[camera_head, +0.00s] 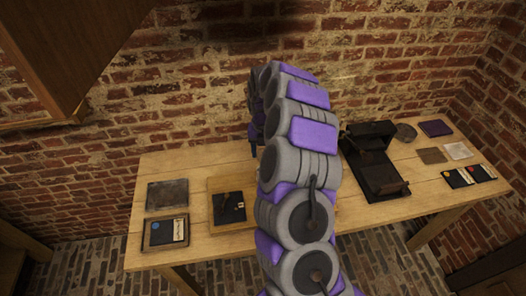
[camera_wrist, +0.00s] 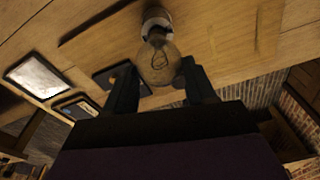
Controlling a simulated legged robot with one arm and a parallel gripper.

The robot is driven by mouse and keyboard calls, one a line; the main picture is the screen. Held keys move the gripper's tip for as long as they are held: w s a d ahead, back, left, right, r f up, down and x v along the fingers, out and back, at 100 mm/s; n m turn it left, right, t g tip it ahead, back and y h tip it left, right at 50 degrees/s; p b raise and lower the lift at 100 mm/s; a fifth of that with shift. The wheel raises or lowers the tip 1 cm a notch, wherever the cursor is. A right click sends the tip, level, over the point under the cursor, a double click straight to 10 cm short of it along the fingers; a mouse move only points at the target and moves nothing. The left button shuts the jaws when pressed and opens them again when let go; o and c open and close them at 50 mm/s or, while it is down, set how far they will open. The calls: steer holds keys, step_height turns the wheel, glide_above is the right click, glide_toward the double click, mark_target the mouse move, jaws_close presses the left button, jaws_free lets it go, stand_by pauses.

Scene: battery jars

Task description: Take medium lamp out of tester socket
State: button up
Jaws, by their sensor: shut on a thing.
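The lamp (camera_wrist: 159,62), a clear glass bulb with a visible filament, is between the two dark fingers of my gripper (camera_wrist: 160,78) in the wrist view. My gripper is shut on its glass. A pale collar (camera_wrist: 157,22) is at the bulb's far end, over the wood; I cannot tell whether it is still seated in the socket. In the head view my arm hides the lamp and most of the gripper. A wooden board with a black block (camera_head: 229,208) shows left of my arm.
The wooden table (camera_head: 165,170) stands against a brick wall. A grey plate (camera_head: 167,195) and a framed card tray (camera_head: 165,233) lie at left.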

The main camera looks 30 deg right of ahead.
steer(key=shift+r, duration=0.15)
steer(key=shift+r+p, duration=1.2)
steer(key=shift+r, duration=1.3)
